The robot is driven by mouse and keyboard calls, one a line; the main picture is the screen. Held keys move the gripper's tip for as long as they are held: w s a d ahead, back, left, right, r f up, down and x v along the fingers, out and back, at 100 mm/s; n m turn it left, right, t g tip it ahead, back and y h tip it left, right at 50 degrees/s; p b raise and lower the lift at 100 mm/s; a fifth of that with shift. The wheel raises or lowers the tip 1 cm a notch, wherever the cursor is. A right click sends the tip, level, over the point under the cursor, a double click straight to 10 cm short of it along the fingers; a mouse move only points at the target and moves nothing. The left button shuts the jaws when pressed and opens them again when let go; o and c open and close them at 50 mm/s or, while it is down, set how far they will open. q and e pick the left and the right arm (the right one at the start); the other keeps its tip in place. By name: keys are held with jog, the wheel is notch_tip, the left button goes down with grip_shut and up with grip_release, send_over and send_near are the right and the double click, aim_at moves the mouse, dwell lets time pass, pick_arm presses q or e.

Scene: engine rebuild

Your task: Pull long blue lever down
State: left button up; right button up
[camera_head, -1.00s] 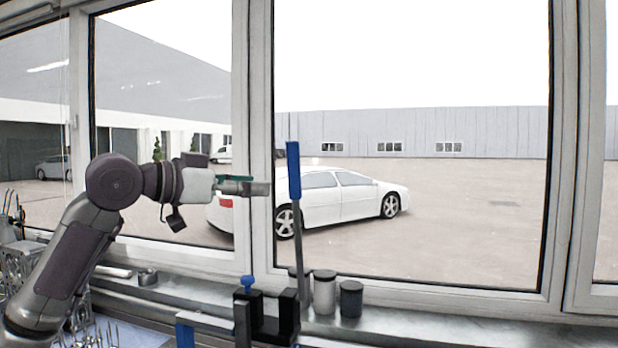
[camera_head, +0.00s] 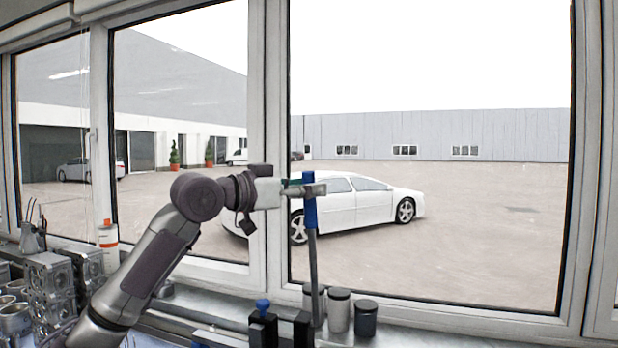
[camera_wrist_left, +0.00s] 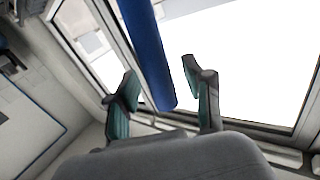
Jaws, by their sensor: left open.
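The long lever has a blue grip (camera_head: 310,213) on top of a grey rod (camera_head: 315,270) and stands almost upright in front of the window. My left gripper (camera_head: 308,189) is at the upper part of the blue grip, its fingers overlapping it in the head view. In the left wrist view the blue grip (camera_wrist_left: 150,55) runs between the two fingers of the open left gripper (camera_wrist_left: 160,75). Gaps show there on both sides of the grip. My right gripper is not in view.
A black clamp-like fixture with a small blue knob (camera_head: 263,305) stands near the lever's foot. Several canisters, one of them dark (camera_head: 365,318), stand on the sill beside the rod. Metal engine parts (camera_head: 50,285) and an orange-white bottle (camera_head: 108,240) are at the left.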

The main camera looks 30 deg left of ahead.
pick_arm(q)
jog(key=shift+w+d, duration=0.2)
jog(key=shift+w, duration=0.15)
grip_shut()
